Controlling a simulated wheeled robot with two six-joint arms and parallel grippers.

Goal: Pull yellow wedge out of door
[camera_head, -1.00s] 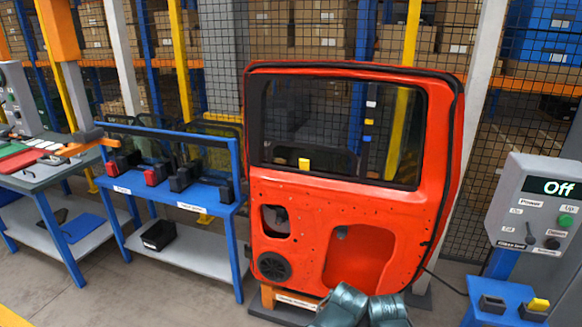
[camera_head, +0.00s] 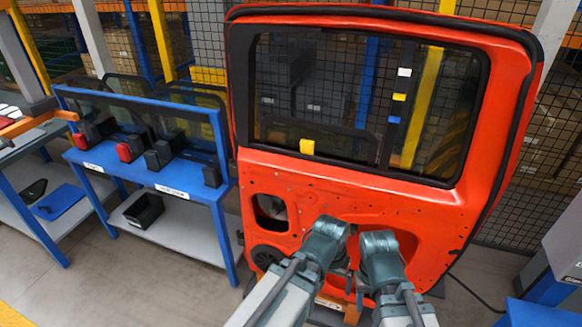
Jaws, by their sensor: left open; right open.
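The yellow wedge (camera_head: 307,146) is a small block at the lower edge of the window opening in the red door (camera_head: 370,197). It sits left of the window's middle and sticks up against the dark frame. My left gripper (camera_head: 339,263) is open in front of the lower door panel, below and a little right of the wedge. My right gripper (camera_head: 356,286) is open beside it, lower and further right. Both are apart from the wedge and look empty. The arms hide part of the door's lower openings, and the fingertips are small and partly hidden.
A blue rack (camera_head: 150,185) with black and red tools stands left of the door, with a black bin (camera_head: 144,210) on its lower shelf. White, yellow and blue tabs show on the window strip. A grey control box (camera_head: 565,240) is at the right edge.

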